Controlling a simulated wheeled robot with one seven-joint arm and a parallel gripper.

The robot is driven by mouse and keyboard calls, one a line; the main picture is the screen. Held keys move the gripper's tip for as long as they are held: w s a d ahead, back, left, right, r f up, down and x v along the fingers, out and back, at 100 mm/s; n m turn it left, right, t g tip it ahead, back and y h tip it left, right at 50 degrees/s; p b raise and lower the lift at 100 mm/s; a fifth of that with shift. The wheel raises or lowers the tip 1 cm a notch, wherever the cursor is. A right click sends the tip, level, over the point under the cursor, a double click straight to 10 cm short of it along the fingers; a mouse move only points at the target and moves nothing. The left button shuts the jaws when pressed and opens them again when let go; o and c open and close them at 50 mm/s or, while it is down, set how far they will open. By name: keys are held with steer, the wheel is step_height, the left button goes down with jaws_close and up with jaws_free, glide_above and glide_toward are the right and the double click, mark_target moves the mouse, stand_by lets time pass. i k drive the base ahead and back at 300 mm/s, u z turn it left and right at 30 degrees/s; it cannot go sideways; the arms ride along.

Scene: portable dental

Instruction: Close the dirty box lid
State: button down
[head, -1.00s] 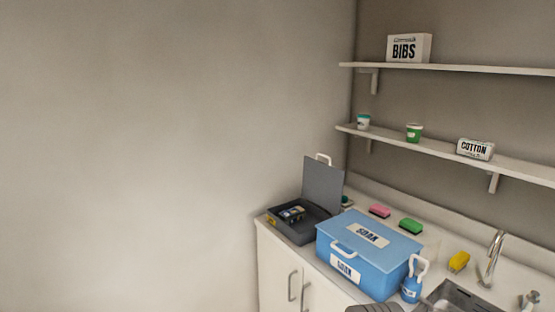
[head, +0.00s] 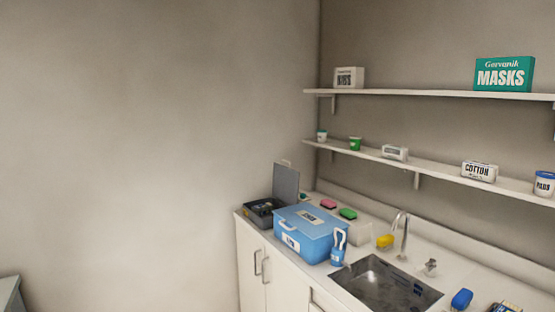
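A dark grey box (head: 264,219) stands at the far left end of the counter in the head view. Its lid (head: 286,183) is open and stands nearly upright at its back right side, with a handle on the lid's top edge. Small items lie inside the box but are too small to make out. No label reading dirty can be read; I take this open grey box to be the dirty box. A blue box (head: 309,237) with a closed lid stands just in front and to the right of it, hiding part of it. My gripper is not in view.
A blue bottle (head: 338,248), a sink (head: 385,288), a faucet (head: 403,232), a yellow sponge (head: 385,241), and pink (head: 328,204) and green (head: 348,213) sponges are on the counter (head: 436,264). Two shelves hang above. A grey surface (head: 10,297) shows at lower left.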

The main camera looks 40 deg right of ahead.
mark_target(286, 179)
steer(key=z, duration=0.05)
steer(key=i, duration=1.95)
steer(key=z, duration=0.6)
steer(key=i, duration=1.15)
steer(key=z, duration=1.7)
steer(key=i, duration=0.8)
steer(key=z, duration=0.7)
